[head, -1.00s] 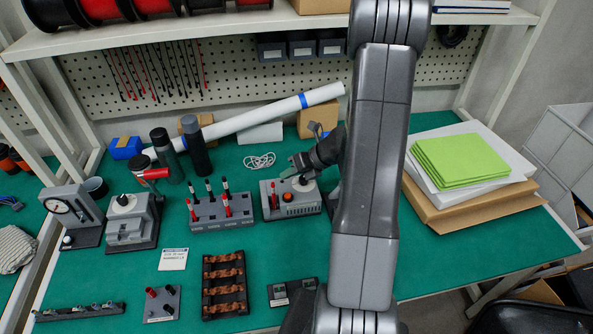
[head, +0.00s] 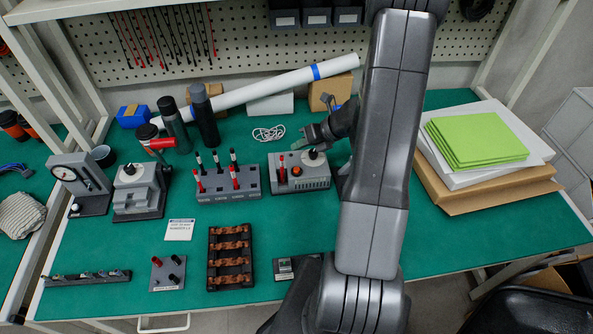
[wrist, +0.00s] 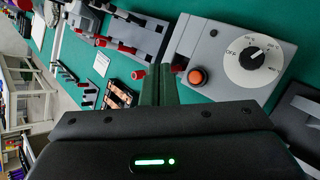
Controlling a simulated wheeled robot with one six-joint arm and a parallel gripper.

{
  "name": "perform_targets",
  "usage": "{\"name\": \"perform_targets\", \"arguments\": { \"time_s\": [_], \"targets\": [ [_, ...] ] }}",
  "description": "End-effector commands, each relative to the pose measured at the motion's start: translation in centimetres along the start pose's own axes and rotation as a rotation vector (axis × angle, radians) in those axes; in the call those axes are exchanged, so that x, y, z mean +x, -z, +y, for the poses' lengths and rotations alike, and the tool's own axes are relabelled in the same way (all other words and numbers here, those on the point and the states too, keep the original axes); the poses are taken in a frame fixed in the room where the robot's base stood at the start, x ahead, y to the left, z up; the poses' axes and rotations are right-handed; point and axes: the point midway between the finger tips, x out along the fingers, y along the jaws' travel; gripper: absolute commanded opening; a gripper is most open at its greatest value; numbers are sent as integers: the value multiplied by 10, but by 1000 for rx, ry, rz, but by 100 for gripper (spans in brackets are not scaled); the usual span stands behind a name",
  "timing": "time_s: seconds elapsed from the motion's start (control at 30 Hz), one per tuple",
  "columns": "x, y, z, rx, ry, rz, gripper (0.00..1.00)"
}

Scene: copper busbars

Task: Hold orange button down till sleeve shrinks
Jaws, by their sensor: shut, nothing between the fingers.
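The grey control box (head: 322,183) stands on the green bench, with an orange button (head: 297,171), a white dial with a black knob (head: 314,156) and an upright red-and-black part (head: 281,167) on it. In the wrist view, the orange button (wrist: 196,77) sits on the box beside the dial (wrist: 252,58), right of my fingertips. My gripper (head: 301,142) is shut and empty at the box's far side, apart from the button in that view. Its dark green fingers (wrist: 159,84) point forward in the wrist view. I cannot make out which part is the sleeve.
A grey rack (head: 226,187) with several red and black handles stands left of the box. Copper busbars (head: 230,258) lie in a black tray in front. A long white tube (head: 265,93) lies behind. Green sheets (head: 478,140) lie on the right.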

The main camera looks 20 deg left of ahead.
Motion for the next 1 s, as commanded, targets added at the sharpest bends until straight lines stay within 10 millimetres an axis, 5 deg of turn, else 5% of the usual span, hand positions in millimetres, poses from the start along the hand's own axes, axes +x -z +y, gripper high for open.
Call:
{"name": "perform_targets", "arguments": {
  "time_s": [0.43, 1.0],
  "targets": [
    [45, 33, -33, 0, 0, 0, 0],
    [50, 36, -36, 0, 0, 0, 0]
  ]
}}
